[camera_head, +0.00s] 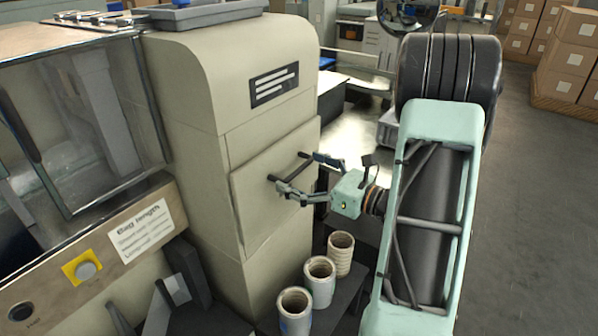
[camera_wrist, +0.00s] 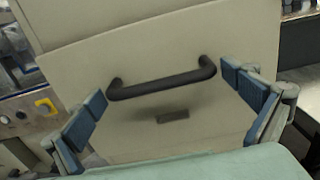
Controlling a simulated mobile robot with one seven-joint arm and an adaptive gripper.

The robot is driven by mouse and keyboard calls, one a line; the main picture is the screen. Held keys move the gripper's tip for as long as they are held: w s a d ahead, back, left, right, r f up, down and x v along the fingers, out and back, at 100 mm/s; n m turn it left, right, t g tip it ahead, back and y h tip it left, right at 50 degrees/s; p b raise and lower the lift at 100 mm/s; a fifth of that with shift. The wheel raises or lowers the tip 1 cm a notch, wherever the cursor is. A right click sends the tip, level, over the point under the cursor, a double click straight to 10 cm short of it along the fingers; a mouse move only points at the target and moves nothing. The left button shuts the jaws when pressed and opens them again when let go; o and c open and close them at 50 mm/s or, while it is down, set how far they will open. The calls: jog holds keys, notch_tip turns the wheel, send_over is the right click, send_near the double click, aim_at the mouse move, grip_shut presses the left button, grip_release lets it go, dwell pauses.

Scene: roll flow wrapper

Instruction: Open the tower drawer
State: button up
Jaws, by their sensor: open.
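The tower drawer (camera_head: 262,200) is a beige front panel on the beige tower (camera_head: 200,110). In the head view its front edge looks slightly proud of the tower body; I cannot tell how far it is open. Its dark bar handle (camera_wrist: 162,83) runs across the panel between my fingers in the wrist view, with a small dark slot below it. My gripper (camera_head: 300,174) is open at the drawer front, one finger on each side of the handle. In the wrist view, my gripper (camera_wrist: 172,108) has blue-padded fingers spread wide at the handle's two ends. No firm contact shows.
Several ribbed cups or rolls (camera_head: 319,281) stand on a dark shelf (camera_head: 345,300) below the drawer. A machine panel with a yellow-framed button (camera_head: 83,268) and a clear cover (camera_head: 90,120) stand at left. Cardboard boxes (camera_head: 565,55) are far right; the floor (camera_head: 540,200) there is clear.

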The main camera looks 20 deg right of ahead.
jog(key=shift+c, duration=0.3)
jog(key=c, duration=1.3)
jog(key=shift+o, duration=0.2)
jog(key=shift+d, duration=0.1)
